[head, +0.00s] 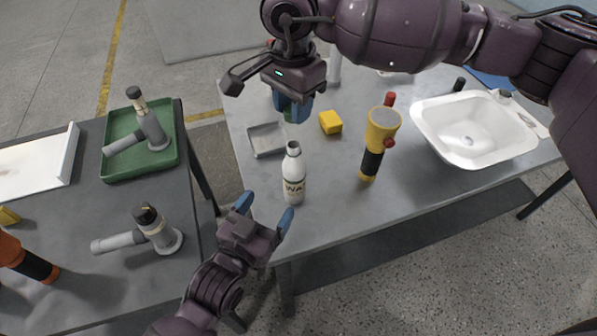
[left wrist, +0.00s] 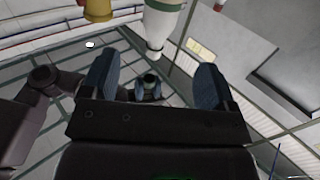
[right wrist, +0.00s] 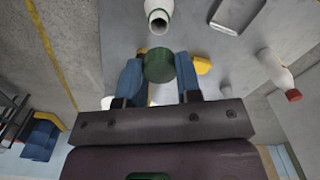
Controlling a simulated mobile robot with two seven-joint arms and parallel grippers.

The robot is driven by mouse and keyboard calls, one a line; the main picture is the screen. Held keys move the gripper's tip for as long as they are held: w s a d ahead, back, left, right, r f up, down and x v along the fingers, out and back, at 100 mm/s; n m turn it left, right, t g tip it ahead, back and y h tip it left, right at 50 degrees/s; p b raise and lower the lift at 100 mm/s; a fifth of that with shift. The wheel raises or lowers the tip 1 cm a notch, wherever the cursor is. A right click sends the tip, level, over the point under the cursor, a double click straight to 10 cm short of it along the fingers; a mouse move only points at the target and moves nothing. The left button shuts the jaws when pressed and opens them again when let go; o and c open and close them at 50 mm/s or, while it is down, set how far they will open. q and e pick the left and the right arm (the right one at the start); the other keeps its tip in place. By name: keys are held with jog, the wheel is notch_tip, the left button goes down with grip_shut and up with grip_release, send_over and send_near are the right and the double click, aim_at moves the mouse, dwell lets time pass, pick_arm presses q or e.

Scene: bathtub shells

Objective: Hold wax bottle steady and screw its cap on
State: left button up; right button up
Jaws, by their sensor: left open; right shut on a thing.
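The white wax bottle (head: 293,185) stands upright and uncapped near the front left of the grey table. Its open neck shows at the top of the right wrist view (right wrist: 158,12), and it appears upside down in the left wrist view (left wrist: 161,25). My right gripper (head: 291,108) is shut on the green cap (right wrist: 159,66) and holds it above and behind the bottle, apart from it. The cap is mostly hidden in the head view. My left gripper (head: 264,206) is open and empty, just in front and to the left of the bottle, with its fingers not around it.
A shallow metal tray (head: 267,151) and a yellow block (head: 331,122) lie behind the bottle. A yellow and black torch (head: 372,163) stands to its right, with a white sink (head: 430,133) beyond. A second table at left carries a green tray (head: 113,167) and tools.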

aim_at(289, 174)
pick_arm(q)
jog(key=shift+s, duration=0.15)
pick_arm(e)
jog(key=shift+s, duration=0.15)
pick_arm(q)
jog(key=x, duration=1.2)
jog(key=shift+a, duration=0.1)
jog(key=c, duration=1.4)
jog(key=shift+o, duration=0.2)
pick_arm(e)
jog(key=shift+f, duration=2.5)
jog(key=shift+f, duration=0.9)
jog(key=shift+f, duration=0.55)
